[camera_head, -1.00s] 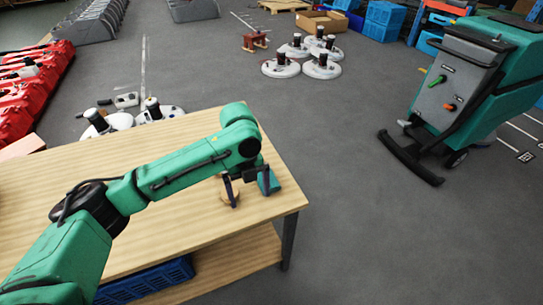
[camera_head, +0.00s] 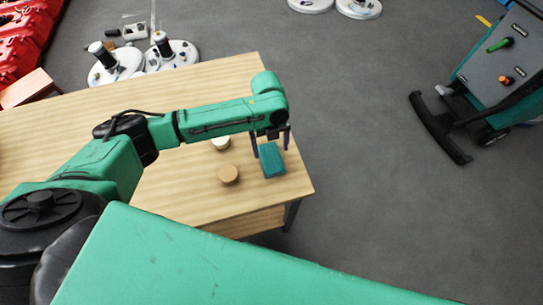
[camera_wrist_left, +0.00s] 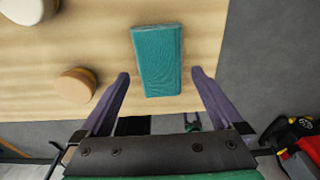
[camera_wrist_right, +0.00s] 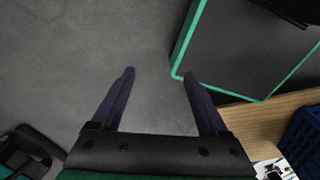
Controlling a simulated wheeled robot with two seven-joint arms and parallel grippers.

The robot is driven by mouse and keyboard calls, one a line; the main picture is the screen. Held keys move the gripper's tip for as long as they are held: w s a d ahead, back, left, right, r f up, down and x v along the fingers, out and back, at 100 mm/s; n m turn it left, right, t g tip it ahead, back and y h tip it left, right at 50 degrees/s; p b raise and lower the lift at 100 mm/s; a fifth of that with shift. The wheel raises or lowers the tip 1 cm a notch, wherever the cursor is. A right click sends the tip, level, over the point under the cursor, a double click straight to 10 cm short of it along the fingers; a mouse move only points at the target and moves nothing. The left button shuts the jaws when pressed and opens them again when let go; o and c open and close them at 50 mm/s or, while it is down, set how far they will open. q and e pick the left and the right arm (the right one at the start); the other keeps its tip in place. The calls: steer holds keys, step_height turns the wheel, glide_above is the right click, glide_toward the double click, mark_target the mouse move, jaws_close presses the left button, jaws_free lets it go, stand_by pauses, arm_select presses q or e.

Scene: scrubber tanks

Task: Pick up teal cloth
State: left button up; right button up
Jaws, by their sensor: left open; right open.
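The teal cloth (camera_head: 271,160) is a folded rectangular block lying on the wooden table (camera_head: 85,115) near its right end. In the left wrist view the cloth (camera_wrist_left: 157,60) lies ahead of and between the fingers, with clear space on both sides. My left gripper (camera_head: 271,143) is open and empty above the cloth; it also shows in the left wrist view (camera_wrist_left: 160,75). My right gripper (camera_wrist_right: 159,75) is open and empty over the grey floor in the right wrist view. I cannot make out the right gripper in the head view.
Two round wooden-topped pieces stand left of the cloth, one tan (camera_head: 228,174) and one paler (camera_head: 220,142). The table's right edge is close to the cloth. A green scrubber machine (camera_head: 500,65) stands on the floor at right. A blue crate (camera_wrist_right: 305,140) shows in the right wrist view.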

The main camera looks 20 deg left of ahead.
mark_target(271, 157)
arm_select(q)
steer(key=f, duration=0.3)
steer(key=f+p, duration=0.1)
steer(key=shift+s+d+f, duration=0.1)
steer(key=shift+s+f, duration=0.05)
steer(key=shift+s, duration=0.2)
steer(key=shift+f, duration=0.1)
steer(key=shift+c, duration=1.2)
steer(key=c, duration=0.8)
steer(key=shift+c, duration=0.2)
arm_select(e)
steer(key=shift+w+a+r, duration=0.1)
steer(key=shift+w+r, duration=0.5)
steer(key=shift+w, duration=0.1)
arm_select(q)
step_height(271, 157, up, 20)
steer(key=b, duration=0.1)
steer(key=shift+b, duration=0.3)
arm_select(e)
steer(key=shift+f, duration=0.7)
